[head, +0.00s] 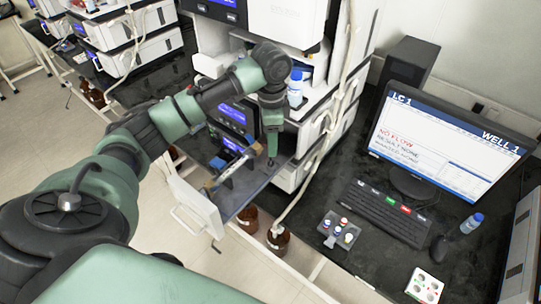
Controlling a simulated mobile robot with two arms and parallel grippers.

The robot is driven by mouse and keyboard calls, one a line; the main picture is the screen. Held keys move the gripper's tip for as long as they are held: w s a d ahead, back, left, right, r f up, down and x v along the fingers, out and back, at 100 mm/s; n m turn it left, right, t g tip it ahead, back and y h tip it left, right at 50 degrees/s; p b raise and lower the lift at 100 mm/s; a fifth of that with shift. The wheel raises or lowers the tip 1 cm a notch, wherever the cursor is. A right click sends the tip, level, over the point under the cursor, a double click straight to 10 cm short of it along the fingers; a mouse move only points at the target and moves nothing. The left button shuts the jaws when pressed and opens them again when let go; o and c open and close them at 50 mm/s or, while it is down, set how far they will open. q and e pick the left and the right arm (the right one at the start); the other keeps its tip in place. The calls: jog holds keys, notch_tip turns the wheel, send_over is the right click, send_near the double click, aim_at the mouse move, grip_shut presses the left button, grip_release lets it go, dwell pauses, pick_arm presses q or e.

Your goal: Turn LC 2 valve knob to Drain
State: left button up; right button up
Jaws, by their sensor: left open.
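My left arm reaches in from the left over an open drawer (196,207) in the middle instrument stack. My left gripper (271,152) points down at the drawer's right side, below the wrist, and is open. It is small and dark here, and I see nothing held in it. A column-like part (232,168) lies across the drawer, close to the gripper's left; I cannot tell whether they touch. I cannot make out the LC 2 valve knob or its Drain mark. The monitor (446,147) reads LC 1, WELL 1 and NO FLOW. My right gripper is out of view.
A second instrument stack (135,55) stands at the upper left. Brown bottles (278,239) stand below the drawer. On the dark bench are a vial rack (340,231), a keyboard (388,210), a blue-capped bottle (472,223) and a white block with round marks (424,286).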

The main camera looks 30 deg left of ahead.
aim_at(271, 160)
pick_arm(q)
jog(key=shift+a+f, duration=0.1)
jog(key=shift+a, duration=0.05)
notch_tip(271, 160, down, 6)
jog(key=shift+f+p, duration=0.1)
jog(key=shift+p, duration=1.1)
jog(key=shift+f, duration=0.5)
jog(key=shift+w, duration=0.1)
jog(key=shift+c, duration=0.3)
grip_shut()
